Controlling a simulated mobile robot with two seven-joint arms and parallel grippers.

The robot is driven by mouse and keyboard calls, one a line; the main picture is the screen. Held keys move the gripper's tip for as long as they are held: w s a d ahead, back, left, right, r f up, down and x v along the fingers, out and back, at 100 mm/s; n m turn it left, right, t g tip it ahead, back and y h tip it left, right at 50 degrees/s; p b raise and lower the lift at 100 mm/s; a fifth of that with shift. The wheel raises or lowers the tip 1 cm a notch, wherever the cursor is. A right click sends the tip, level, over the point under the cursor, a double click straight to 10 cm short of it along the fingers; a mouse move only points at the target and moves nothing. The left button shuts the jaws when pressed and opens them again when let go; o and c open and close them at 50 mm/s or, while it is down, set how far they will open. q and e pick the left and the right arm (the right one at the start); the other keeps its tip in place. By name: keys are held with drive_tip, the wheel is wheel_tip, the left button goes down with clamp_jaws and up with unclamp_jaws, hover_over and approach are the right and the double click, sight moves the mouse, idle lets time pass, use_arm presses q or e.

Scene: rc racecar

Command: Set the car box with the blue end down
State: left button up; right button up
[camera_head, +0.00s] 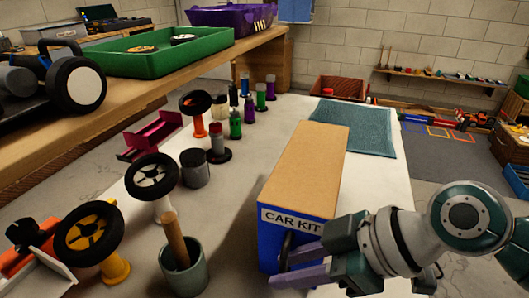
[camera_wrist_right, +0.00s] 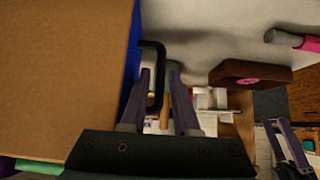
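The car box (camera_head: 307,168) is a cardboard box lying on the white table, with a "CAR KIT" label above its blue end (camera_head: 271,243). The blue end faces me and carries a black handle (camera_wrist_right: 157,75). My right gripper (camera_head: 287,262) is at this end. In the right wrist view its two fingers (camera_wrist_right: 160,88) stand apart, one on each side of the handle bar, with a gap showing. What looks like my left gripper (camera_wrist_right: 286,140) shows at the right edge of that view, fingers spread and empty. It is outside the head view.
A blue-green mat (camera_head: 345,124) lies behind the box. Left of it stand paint bottles (camera_head: 235,124), a dark grey pot (camera_head: 194,168), wheels on stands (camera_head: 152,177) and a grey cup with a wooden pestle (camera_head: 184,272). A wooden shelf holds a green tray (camera_head: 150,62).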

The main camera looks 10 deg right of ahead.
clamp_jaws()
idle(1.3)
